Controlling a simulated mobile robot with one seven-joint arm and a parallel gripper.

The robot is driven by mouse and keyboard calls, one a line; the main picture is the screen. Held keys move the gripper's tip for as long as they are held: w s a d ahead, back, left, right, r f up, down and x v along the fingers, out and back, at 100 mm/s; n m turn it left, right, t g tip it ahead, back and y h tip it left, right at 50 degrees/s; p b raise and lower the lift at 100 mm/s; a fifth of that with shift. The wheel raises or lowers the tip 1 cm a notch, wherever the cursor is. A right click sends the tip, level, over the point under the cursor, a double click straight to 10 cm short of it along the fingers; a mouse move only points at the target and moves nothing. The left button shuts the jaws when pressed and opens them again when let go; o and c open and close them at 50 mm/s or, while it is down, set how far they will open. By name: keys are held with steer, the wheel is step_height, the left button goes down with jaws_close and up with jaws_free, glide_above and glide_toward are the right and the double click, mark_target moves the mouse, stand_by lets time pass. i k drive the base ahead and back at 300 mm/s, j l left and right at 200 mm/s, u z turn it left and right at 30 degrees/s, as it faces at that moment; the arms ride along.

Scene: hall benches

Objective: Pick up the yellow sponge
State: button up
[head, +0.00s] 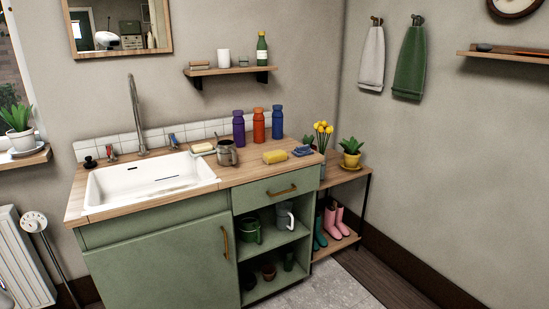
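The yellow sponge (275,157) lies flat on the wooden counter (236,177), to the right of the white sink. A metal mug (227,154) stands to its left, and a folded blue cloth (303,151) lies just to its right, apart from it. Purple, red and blue bottles (259,126) stand behind it against the wall. My gripper is not in view.
The white sink (120,190) with a tall tap (137,115) fills the counter's left part. A vase of yellow flowers (322,148) and a potted plant (351,152) stand on a lower side table. Grey floor (335,285) is free in front.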

mark_target(271, 157)
steer(key=i+j, duration=0.1)
steer(key=i, duration=0.4)
steer(key=i+j+z, duration=0.1)
steer(key=i, duration=0.45)
steer(key=i+j, duration=0.15)
steer(key=i, duration=0.35)
steer(key=i+j+z, duration=0.1)
steer(key=i, duration=0.4)
